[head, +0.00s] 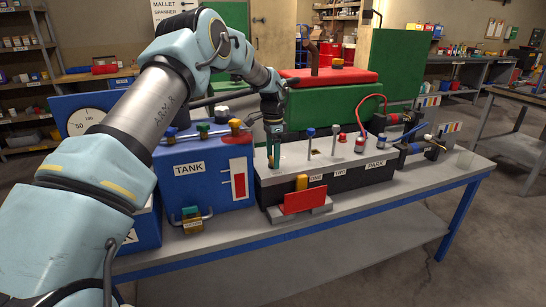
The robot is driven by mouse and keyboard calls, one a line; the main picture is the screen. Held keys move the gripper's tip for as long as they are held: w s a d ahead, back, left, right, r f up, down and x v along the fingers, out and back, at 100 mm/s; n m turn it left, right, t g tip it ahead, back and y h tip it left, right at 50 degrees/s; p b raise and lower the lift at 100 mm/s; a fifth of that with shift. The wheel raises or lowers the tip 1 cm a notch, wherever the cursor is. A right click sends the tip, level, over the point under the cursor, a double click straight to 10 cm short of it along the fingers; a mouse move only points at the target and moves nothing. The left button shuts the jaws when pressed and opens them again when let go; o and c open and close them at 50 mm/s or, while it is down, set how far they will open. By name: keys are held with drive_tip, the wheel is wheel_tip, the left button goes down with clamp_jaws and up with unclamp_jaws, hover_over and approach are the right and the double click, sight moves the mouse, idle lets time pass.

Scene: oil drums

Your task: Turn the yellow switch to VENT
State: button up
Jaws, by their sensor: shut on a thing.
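My gripper (274,157) points down onto the left end of the grey-topped black box (345,174) on the bench. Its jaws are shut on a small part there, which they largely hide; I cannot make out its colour. A yellow block (301,182) stands at the front of that box, behind a red plate (304,201), apart from my gripper. I cannot tell whether this block is the yellow switch. The box's front labels are small, and I cannot read VENT on any.
The blue TANK box (205,185), with an orange handle (236,125), is close on the left. The bench front (400,205) is mostly clear.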

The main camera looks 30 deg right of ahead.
drive_tip(key=shift+d+r, duration=0.1)
drive_tip(key=o, duration=1.3)
wheel_tip(320, 180, up, 11)
drive_tip(key=b, duration=0.2)
drive_tip(key=shift+f, duration=0.2)
